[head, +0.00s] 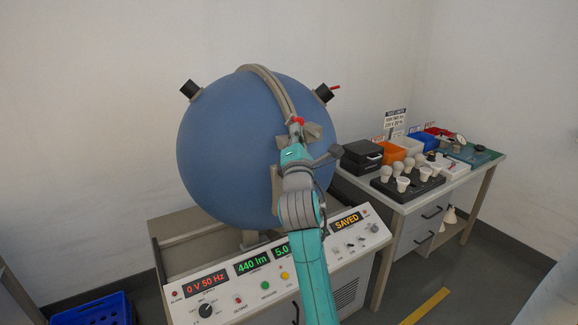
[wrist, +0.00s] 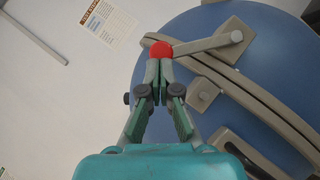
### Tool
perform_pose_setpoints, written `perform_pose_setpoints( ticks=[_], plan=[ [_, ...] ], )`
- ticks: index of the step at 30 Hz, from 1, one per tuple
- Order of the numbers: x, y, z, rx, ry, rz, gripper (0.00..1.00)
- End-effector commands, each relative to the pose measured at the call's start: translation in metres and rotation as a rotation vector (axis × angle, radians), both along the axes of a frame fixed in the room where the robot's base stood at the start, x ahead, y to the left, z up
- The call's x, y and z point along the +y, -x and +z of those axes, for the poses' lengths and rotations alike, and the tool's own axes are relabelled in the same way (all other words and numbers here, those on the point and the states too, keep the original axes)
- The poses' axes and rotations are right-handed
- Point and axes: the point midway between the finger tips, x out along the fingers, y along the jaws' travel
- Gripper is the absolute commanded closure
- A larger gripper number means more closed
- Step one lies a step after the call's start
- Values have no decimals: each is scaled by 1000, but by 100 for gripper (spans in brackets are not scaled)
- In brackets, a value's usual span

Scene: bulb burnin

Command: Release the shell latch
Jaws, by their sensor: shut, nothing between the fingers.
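The shell is a large blue sphere (head: 225,150) with a grey curved band (head: 262,75) over it. A latch lever with a red ball knob (wrist: 161,50) sits beside the band; its grey arm (wrist: 205,44) runs right from the knob to a pivot in the wrist view. In the head view the red knob (head: 298,120) shows just above my gripper (head: 294,142). My gripper (wrist: 160,70) is shut and empty, its fingertips at the knob's lower edge. I cannot tell whether they touch it.
The console (head: 270,275) below the sphere has displays and buttons. On the right, a table (head: 480,170) holds a black tray of bulbs (head: 405,187) and several coloured bins. A blue crate (head: 95,312) stands at the lower left.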

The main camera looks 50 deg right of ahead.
Motion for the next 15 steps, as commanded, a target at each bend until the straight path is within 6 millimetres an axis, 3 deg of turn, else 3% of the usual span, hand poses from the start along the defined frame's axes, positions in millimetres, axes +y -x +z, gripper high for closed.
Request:
perform_pose_setpoints(
  ticks=[3, 15],
  plan=[
    [-5, 2, 15, -39, -101, 1, 100],
    [-27, 9, 43, -141, -416, 0, 100]
  ],
)
